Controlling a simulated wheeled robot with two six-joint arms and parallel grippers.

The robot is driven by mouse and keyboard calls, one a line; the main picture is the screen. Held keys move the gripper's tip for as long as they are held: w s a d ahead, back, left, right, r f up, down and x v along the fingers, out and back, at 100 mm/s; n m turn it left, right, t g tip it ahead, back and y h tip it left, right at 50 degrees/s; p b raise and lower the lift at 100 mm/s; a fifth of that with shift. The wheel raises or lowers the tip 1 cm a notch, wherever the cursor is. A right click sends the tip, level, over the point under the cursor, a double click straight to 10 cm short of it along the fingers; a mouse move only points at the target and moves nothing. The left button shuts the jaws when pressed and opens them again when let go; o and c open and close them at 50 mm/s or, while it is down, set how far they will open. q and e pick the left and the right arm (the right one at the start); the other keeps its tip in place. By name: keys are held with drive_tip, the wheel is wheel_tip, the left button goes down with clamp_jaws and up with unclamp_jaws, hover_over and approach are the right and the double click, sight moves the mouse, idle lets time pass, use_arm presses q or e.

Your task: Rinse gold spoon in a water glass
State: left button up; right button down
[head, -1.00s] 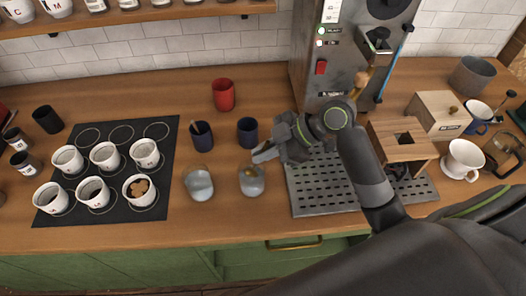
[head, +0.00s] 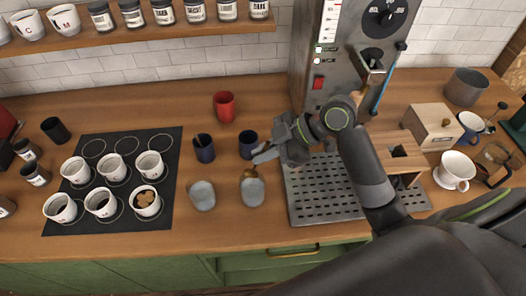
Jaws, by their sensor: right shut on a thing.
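My right gripper (head: 262,153) is shut on the gold spoon (head: 250,172). The spoon points down at the back rim of the right water glass (head: 252,192); I cannot tell whether its tip is inside the glass or just above it. A second clear glass (head: 202,196) stands to the left. Behind the glasses are two dark blue cups, the left one (head: 204,149) with something sticking out and the right one (head: 248,142) close to my gripper. My left gripper is not in view.
A black mat (head: 128,222) with several white cups lies at the left. A red cup (head: 224,106) stands behind. A roasting machine (head: 340,60) and its perforated tray (head: 320,203) are at the right. The counter front before the glasses is clear.

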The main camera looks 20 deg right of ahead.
idle(0.3)
wheel_tip(320, 180, up, 4)
drive_tip(key=p, duration=0.3)
idle(0.4)
